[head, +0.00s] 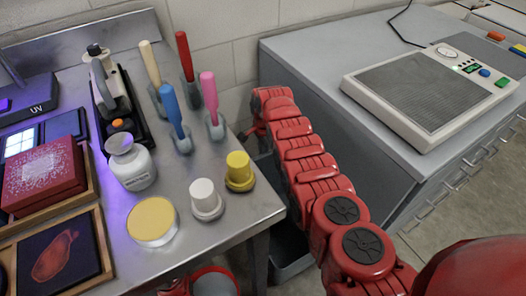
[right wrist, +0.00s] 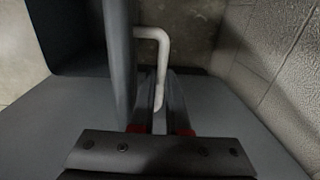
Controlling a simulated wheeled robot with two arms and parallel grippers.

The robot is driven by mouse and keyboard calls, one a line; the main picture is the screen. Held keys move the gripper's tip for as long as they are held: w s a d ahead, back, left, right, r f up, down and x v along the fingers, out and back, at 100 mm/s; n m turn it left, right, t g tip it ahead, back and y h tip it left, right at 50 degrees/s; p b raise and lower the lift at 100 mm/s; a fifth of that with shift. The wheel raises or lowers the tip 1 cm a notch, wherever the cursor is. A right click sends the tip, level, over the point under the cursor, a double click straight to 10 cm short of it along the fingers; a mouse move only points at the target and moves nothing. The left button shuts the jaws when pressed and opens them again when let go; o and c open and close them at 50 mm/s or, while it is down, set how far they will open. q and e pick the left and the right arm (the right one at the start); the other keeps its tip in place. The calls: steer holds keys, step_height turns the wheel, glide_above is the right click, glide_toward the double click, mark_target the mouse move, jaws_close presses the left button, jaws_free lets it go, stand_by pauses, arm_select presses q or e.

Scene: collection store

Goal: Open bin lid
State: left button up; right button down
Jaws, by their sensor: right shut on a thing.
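A grey bin (head: 290,262) stands low between the steel table and the grey cabinet, mostly hidden by the table and my right arm. In the right wrist view, my right gripper (right wrist: 163,98) is shut on a pale bent handle (right wrist: 152,33). The handle joins a dark grey slab (right wrist: 120,60), seen nearly edge-on, which looks like the bin lid. How far the lid stands open is unclear. In the head view my red right arm reaches into the gap and its gripper is hidden. My left gripper is not in view.
The steel table (head: 240,212) at left holds several tools, a white jar (head: 131,165) and boxes near its edge. The grey cabinet (head: 300,60) at right carries a scale (head: 430,95). A block wall (right wrist: 275,55) lies close to the right gripper. The gap is narrow.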

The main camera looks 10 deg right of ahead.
steer(key=shift+s+a+f, duration=0.1)
steer(key=shift+a+f, duration=0.05)
steer(key=shift+f, duration=0.05)
steer(key=c, duration=0.9)
jaws_free()
steer(key=shift+r, duration=0.1)
steer(key=shift+w+r+p, duration=0.25)
steer(key=shift+r+p, duration=0.2)
steer(key=shift+r, duration=0.25)
steer(key=r, duration=0.3)
steer(key=r+p, duration=0.1)
steer(key=r, duration=0.3)
steer(key=s+r, duration=0.1)
steer(key=r, duration=0.2)
steer(key=shift+r+p, duration=0.25)
steer(key=shift+p, duration=0.05)
steer(key=shift+d, duration=0.2)
